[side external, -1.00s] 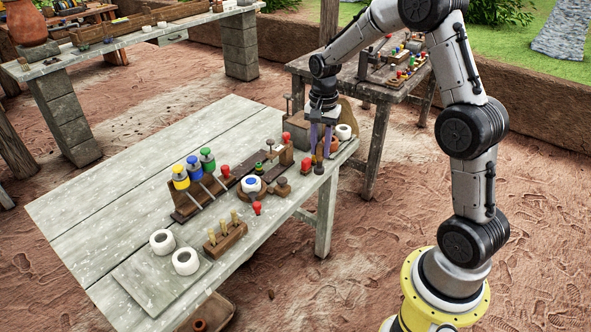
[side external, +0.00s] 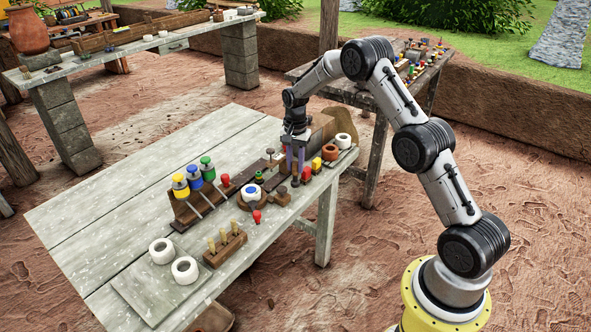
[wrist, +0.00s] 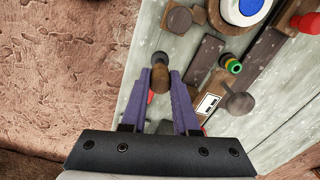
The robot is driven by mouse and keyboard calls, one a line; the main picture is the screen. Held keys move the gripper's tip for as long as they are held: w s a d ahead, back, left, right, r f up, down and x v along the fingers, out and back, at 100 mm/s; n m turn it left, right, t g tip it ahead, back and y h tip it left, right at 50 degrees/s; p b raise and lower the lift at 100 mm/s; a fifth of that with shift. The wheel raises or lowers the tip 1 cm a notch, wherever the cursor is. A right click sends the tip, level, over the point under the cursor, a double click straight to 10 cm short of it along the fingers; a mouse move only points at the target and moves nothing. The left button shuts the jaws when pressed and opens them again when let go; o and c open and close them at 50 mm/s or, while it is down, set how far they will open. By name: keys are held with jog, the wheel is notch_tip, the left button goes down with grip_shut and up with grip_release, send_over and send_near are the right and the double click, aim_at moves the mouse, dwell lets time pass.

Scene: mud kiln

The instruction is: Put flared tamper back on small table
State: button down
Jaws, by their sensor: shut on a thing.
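My gripper (side external: 296,167) has purple fingers and is over the right end of the pale wooden table (side external: 110,180). In the wrist view, the fingertips (wrist: 160,80) are closed around a small dark tool with a rounded brown end (wrist: 160,59), which looks like the flared tamper. It is mostly hidden by the fingers in the side view, and I cannot tell whether it touches the tabletop. A smaller, darker table (side external: 373,96) at the back right bears several coloured tools. The pictures do not settle which table is the small table.
Red (side external: 306,173) and yellow (side external: 316,163) tools stand just right of my gripper. An orange ring (side external: 330,152) and a white ring (side external: 344,141) are further right. A blue-centred white round piece (side external: 250,194) and a peg block (side external: 225,245) are to the left. The table's far-left surface is clear.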

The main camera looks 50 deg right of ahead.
jog(key=shift+f, duration=1)
jog(key=shift+f, duration=0.15)
jog(key=c, duration=0.7)
grip_release()
jog(key=shift+o, duration=0.2)
